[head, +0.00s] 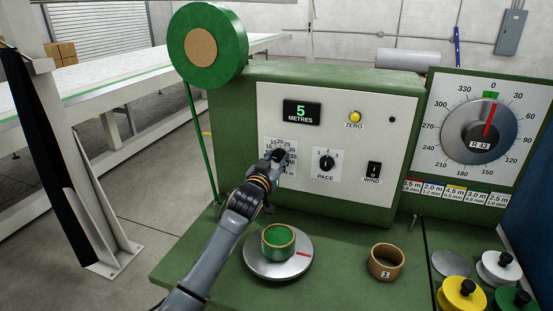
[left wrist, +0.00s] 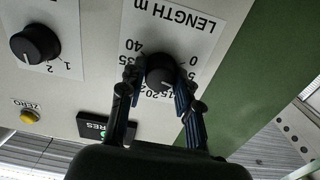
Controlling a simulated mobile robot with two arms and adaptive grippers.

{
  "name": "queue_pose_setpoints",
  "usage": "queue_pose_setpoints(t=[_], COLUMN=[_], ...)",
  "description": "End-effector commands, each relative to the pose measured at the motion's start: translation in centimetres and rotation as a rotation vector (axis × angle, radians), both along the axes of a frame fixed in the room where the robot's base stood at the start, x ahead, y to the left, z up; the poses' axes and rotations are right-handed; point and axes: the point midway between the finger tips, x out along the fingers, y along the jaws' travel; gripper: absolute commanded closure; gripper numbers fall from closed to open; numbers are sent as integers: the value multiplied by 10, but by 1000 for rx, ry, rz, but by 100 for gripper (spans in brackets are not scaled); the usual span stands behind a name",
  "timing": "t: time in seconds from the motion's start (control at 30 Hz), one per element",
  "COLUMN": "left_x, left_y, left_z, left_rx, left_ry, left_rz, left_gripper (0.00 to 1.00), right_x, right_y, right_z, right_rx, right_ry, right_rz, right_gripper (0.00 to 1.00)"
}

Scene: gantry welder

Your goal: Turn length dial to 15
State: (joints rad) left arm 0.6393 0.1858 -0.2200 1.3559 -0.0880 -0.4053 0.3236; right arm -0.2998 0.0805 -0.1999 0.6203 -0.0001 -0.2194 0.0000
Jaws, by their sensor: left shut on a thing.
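The length dial (left wrist: 160,70) is a black round knob on a white scale plate marked LENGTH m, seen upside down in the left wrist view. My left gripper (left wrist: 157,82) is shut on it, one finger on each side. The knob's pale mark points toward the lower numbers, around 15 to 20; the exact number is hard to tell. In the head view my left gripper (head: 279,157) covers most of the dial, and part of its scale plate (head: 270,144) shows. The display (head: 302,113) reads 5 METRES. My right gripper is not in view.
The pace knob (head: 326,162), wind switch (head: 373,172) and yellow zero button (head: 355,117) are on the same panel. Below stand a turntable (head: 262,268) with a green roll (head: 278,241), and a brown ring (head: 386,261). A large dial (head: 470,128) is at right.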

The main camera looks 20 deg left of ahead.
Motion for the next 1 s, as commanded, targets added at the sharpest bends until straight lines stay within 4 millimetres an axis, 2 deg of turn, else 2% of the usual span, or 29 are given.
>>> queue_pose_setpoints(t=[0.6,1.0], left_x=[0,0], left_y=[0,0], left_z=[0,0], left_rx=[567,802], left_ry=[-18,-26], left_rz=[0,0], left_gripper=[99,99], right_x=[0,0], right_y=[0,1], right_z=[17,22], right_rx=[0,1], right_ry=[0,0], right_rz=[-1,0], right_gripper=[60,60])
